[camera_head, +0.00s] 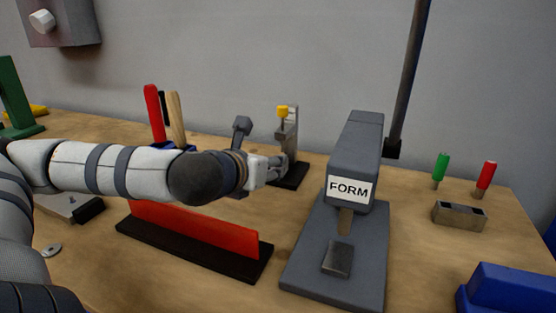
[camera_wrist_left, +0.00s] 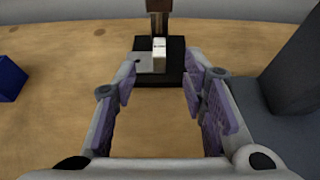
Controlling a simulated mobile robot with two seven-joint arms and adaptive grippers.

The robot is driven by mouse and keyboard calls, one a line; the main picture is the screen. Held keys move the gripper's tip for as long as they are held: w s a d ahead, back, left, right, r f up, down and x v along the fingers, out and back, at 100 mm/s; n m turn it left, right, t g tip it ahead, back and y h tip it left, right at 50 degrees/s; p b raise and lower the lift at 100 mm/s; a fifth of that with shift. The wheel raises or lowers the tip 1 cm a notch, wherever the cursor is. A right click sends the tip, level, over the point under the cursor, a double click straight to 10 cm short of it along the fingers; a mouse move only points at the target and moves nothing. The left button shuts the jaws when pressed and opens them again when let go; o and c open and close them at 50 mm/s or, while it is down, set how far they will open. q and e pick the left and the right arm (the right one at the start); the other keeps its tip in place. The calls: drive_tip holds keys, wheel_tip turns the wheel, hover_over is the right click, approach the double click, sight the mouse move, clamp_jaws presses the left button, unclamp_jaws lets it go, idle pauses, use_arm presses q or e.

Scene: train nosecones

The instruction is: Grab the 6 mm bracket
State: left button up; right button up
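My left gripper (camera_head: 274,169) reaches from the left toward a small stand on a black base (camera_head: 293,177). In the left wrist view my left gripper (camera_wrist_left: 161,92) is open, with nothing between its purple pads. Beyond its fingertips a small grey metal piece (camera_wrist_left: 146,62) with a pale upright face (camera_wrist_left: 159,47) sits on the black base. It looks like a bracket. The dark mark on its face is too small to read, so I cannot confirm 6 mm. In the head view the gripper hides most of it. My right gripper is not in view.
A grey press marked FORM (camera_head: 349,189) stands close to the right of the gripper. A red bar on a black base (camera_head: 195,232) lies below my left arm. A metal block (camera_head: 459,215) and a blue bin (camera_head: 506,290) are farther right.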

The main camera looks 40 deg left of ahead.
use_arm(q)
drive_tip(key=x, duration=0.3)
drive_tip(key=b+x, duration=0.1)
drive_tip(key=x, duration=0.7)
drive_tip(key=shift+s+d+f+b, duration=0.1)
drive_tip(key=shift+f+b, duration=0.3)
drive_tip(key=shift+r, duration=0.15)
clamp_jaws()
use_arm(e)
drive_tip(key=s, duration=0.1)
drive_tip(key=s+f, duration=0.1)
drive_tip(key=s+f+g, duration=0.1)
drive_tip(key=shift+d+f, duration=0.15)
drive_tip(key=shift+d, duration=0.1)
